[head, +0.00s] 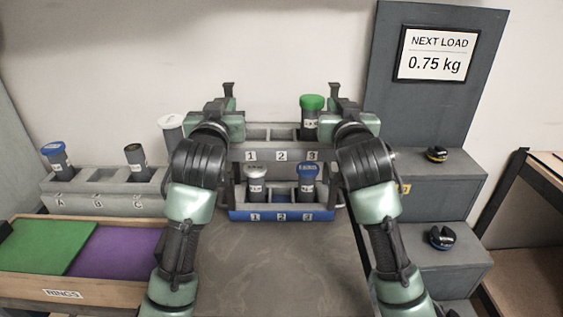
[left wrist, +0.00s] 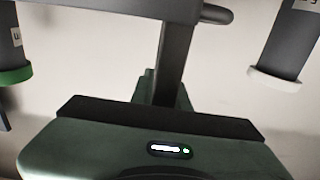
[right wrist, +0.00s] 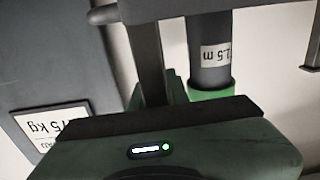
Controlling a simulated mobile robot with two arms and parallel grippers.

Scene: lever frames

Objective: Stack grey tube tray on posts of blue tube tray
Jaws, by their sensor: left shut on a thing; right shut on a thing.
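The grey tube tray (head: 268,155), numbered 1 to 3, is held level between my two grippers, with a green-capped tube (head: 311,118) in slot 3. My left gripper (head: 228,106) is shut on its left end and my right gripper (head: 336,106) on its right end. The green-capped tube also shows in the right wrist view (right wrist: 209,55). The blue tube tray (head: 282,215) is lower in the picture, with a white-capped tube (head: 256,186) in slot 1 and a blue-capped tube (head: 308,184) in slot 3. My arms partly hide its posts; I cannot tell whether the trays touch.
A grey rack (head: 90,204) lettered A to C holds several tubes at the left. A rings box (head: 62,293) with green and purple panels is in front of it. Grey steps (head: 440,190) with black knobbed objects stand right, below a load sign (head: 435,54). The front table is clear.

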